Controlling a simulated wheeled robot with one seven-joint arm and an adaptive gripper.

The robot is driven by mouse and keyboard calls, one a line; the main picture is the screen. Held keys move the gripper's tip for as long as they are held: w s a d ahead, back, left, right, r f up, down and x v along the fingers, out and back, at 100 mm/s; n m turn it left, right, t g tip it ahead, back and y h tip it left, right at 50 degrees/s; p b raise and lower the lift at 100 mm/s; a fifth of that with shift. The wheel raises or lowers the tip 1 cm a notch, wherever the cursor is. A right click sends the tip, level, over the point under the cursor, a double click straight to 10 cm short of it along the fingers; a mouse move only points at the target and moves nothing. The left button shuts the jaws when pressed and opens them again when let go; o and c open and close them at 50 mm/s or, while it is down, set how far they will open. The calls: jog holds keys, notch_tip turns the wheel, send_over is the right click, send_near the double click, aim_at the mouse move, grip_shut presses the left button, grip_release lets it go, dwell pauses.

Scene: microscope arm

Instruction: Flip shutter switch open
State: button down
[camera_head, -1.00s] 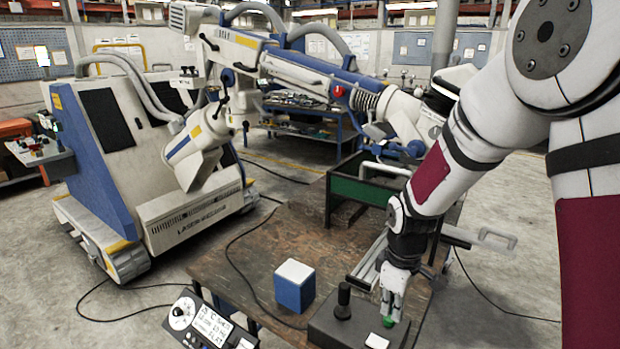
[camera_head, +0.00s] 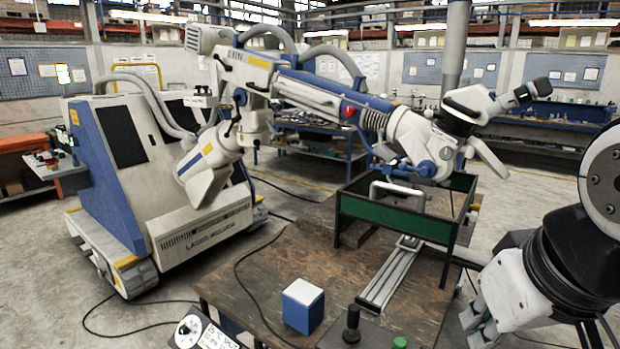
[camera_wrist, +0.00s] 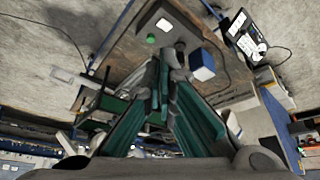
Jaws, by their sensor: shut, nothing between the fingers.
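A dark control box (camera_head: 375,336) stands at the table's front edge, cut off by the head view's lower border. It bears an upright black knob (camera_head: 351,324) and a green button (camera_head: 400,343). The green button (camera_wrist: 150,39) also shows in the wrist view, with a white label (camera_wrist: 164,25) beside it. I cannot make out which part is the shutter switch. My gripper (camera_head: 474,320) is right of the box, apart from it, at the lower right of the head view. In the wrist view its fingers (camera_wrist: 171,55) converge, shut and empty, and partly cover the box.
A blue and white cube (camera_head: 303,305) stands left of the box. A metal rail (camera_head: 390,275) and a green-sided frame (camera_head: 395,218) lie behind it. The large microscope arm (camera_head: 300,85) reaches over the table (camera_head: 262,262). A dial console (camera_head: 197,334) is at lower left.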

jog(key=shift+s+r+m, duration=0.2)
jog(key=shift+s+m, duration=0.1)
jog(key=shift+s, duration=0.65)
jog(key=shift+w, duration=0.15)
jog(key=w+f+n+g+h, duration=0.25)
jog(key=w+f+n, duration=0.25)
jog(key=w+n, duration=0.75)
jog(key=w+f+n+g+y, duration=0.1)
jog(key=w+f+n, duration=0.4)
jog(key=f+n, duration=0.2)
jog(key=w+a+f+n+g+y+p, duration=0.1)
jog(key=w+f+n, duration=0.4)
jog(key=f+n, duration=0.3)
jog(key=shift+w+a+n+g+p, duration=0.3)
jog(key=shift+w+n+g, duration=0.05)
jog(key=shift+n, duration=0.3)
jog(key=shift+f+y, duration=0.1)
jog(key=shift+y, duration=0.15)
